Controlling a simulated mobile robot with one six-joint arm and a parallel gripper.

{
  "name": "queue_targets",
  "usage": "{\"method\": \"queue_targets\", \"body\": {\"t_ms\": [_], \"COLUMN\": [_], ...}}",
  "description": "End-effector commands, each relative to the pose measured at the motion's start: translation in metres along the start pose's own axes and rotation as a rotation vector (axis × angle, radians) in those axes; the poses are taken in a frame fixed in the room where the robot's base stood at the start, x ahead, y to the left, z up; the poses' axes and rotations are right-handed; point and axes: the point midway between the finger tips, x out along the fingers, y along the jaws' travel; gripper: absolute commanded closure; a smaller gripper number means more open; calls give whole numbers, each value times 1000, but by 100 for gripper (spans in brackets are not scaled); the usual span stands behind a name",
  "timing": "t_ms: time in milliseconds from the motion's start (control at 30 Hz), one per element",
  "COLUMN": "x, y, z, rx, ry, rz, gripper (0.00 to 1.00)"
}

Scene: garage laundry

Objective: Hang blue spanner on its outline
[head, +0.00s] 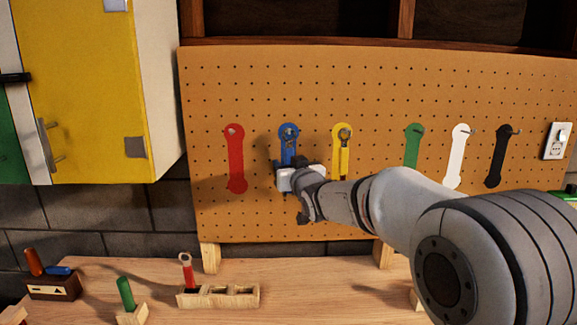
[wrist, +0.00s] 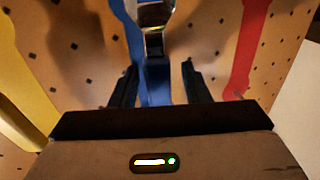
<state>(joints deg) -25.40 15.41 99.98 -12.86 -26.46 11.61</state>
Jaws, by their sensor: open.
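The blue spanner (head: 289,131) is up at the pegboard, its ring around the peg at the top of the blue outline (head: 284,156). In the wrist view a shiny part of the spanner (wrist: 154,42) shows against the blue outline (wrist: 152,88). My gripper (head: 288,164) is at the lower part of the blue outline and covers it in the head view. In the wrist view its two dark fingers (wrist: 160,68) stand apart, one on each side of the spanner, with gaps between. The spanner's lower end is hidden in the head view.
The pegboard (head: 380,90) also has red (head: 236,160), green (head: 412,147), white and black outlines. A yellow spanner (head: 344,136) hangs on the yellow outline to the right. A red spanner (head: 187,268) stands in a wooden rack (head: 222,301) on the bench. A yellow cabinet (head: 85,90) is at left.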

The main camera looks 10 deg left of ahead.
Motion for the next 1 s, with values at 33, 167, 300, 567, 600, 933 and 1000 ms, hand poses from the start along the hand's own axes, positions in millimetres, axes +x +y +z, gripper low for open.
{"method": "queue_targets", "body": {"t_ms": [33,167,300,567,600,933,1000], "x": [0,-1,-10,-51,-57,-90,-107], "y": [2,2,2,0,0,13,30], "z": [0,0,1,1,1,8,20], "rx": [1,1,0,0,-1,-1,1], "ry": [0,-1,1,2,2,-49,-120], "rz": [3,4,4,2,2,36,83], "gripper": [53,53,53,53,53,53,53]}}
